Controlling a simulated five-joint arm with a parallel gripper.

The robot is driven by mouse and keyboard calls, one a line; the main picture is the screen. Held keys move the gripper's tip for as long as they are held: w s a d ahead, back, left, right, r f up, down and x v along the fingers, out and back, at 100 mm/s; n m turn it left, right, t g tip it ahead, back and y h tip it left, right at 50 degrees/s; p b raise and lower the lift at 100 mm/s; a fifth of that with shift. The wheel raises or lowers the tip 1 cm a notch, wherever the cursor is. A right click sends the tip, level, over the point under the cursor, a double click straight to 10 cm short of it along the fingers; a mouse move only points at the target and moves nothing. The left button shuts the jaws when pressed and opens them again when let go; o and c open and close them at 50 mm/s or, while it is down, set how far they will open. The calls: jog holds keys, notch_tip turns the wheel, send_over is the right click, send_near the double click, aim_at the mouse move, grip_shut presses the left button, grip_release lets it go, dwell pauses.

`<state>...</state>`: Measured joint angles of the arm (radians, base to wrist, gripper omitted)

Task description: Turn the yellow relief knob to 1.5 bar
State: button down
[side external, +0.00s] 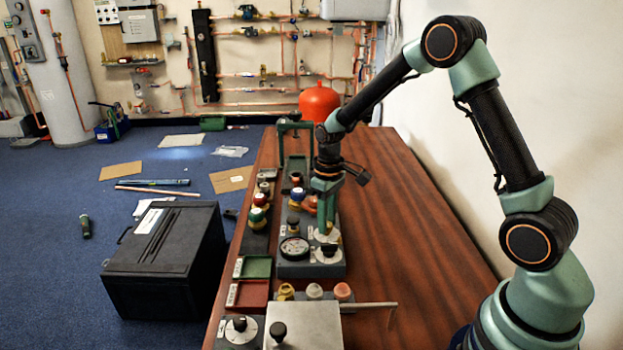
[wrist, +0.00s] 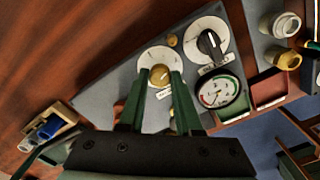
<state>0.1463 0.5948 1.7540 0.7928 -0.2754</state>
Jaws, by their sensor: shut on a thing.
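The yellow relief knob (wrist: 160,72) sits on a round white dial (wrist: 155,57) on the grey manifold block. My gripper (wrist: 161,79) is shut on the knob, with one green finger on each side of it. In the side external view my gripper (side external: 327,222) points down over the white dial (side external: 334,238) and its fingers hide the knob. The dial's marks and the knob's setting are too small to read. A round pressure gauge (wrist: 217,92) is mounted on the same block, also in the side view (side external: 294,248). Its reading is not legible.
A black knob (wrist: 208,42) on another white dial stands close beside the held knob. A small brass part (wrist: 173,41) is at the dial's edge. Green (side external: 257,267) and red (side external: 247,294) trays lie in front. The wooden table (side external: 410,235) is clear on the right.

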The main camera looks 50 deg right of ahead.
jog(key=n, duration=0.5)
jog(key=shift+r, duration=0.1)
dwell(0.4)
jog(key=c, duration=0.6)
grip_release()
notch_tip(320, 180, up, 12)
dwell(0.4)
